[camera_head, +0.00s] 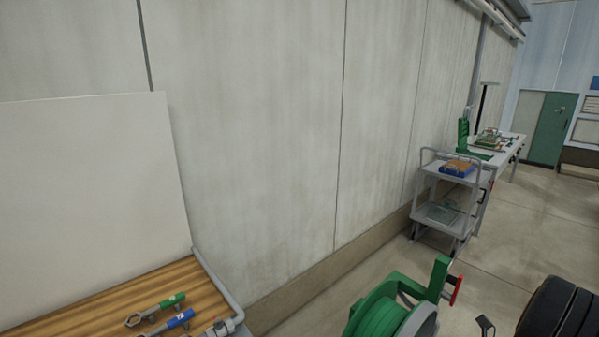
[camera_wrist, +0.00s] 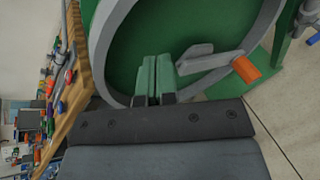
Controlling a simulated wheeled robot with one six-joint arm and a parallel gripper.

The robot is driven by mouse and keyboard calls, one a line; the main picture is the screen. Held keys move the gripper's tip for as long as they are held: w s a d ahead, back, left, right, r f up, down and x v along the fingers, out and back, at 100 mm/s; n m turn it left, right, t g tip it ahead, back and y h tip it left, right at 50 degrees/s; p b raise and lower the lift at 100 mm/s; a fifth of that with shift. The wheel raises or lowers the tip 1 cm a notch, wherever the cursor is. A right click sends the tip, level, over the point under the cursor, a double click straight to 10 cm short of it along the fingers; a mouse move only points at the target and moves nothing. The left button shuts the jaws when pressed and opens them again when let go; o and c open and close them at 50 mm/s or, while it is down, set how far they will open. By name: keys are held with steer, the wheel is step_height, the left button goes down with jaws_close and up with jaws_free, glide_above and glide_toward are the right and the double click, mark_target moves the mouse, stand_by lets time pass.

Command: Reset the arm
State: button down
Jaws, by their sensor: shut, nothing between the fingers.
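My gripper (camera_wrist: 154,80) shows in the wrist view, its two green-tipped fingers side by side and shut with nothing between them. In that view the fingers stand in front of a large green reel (camera_wrist: 140,35) with a grey rim; I cannot tell whether they touch it. A grey crank with an orange handle (camera_wrist: 246,69) lies to the right of the fingers. In the head view a green reel (camera_head: 378,318) shows at the bottom, partly cut off, with a red handle (camera_head: 456,290). My gripper does not show in the head view.
A wooden bench (camera_head: 95,304) with tools stands at the lower left, below a white panel (camera_head: 85,190). A grey cart (camera_head: 447,213) and a table (camera_head: 512,147) stand along the wall at the right. A black tyre (camera_head: 558,312) is at the lower right. Floor beyond is clear.

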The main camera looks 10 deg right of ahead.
steer(key=s+a+r+m+g+h, duration=0.2)
steer(key=a+r+m+g, duration=0.2)
steer(key=a+r+m, duration=0.3)
steer(key=s+a+r+m+g+h, duration=0.2)
steer(key=a+r+m+g, duration=0.2)
steer(key=a+m, duration=1.3)
step_height(320, 180, up, 4)
steer(key=m, duration=0.9)
steer(key=shift+s+a+f+g+h, duration=0.25)
steer(key=shift+g+h, duration=0.05)
steer(key=shift+h, duration=0.1)
steer(key=shift+s, duration=0.1)
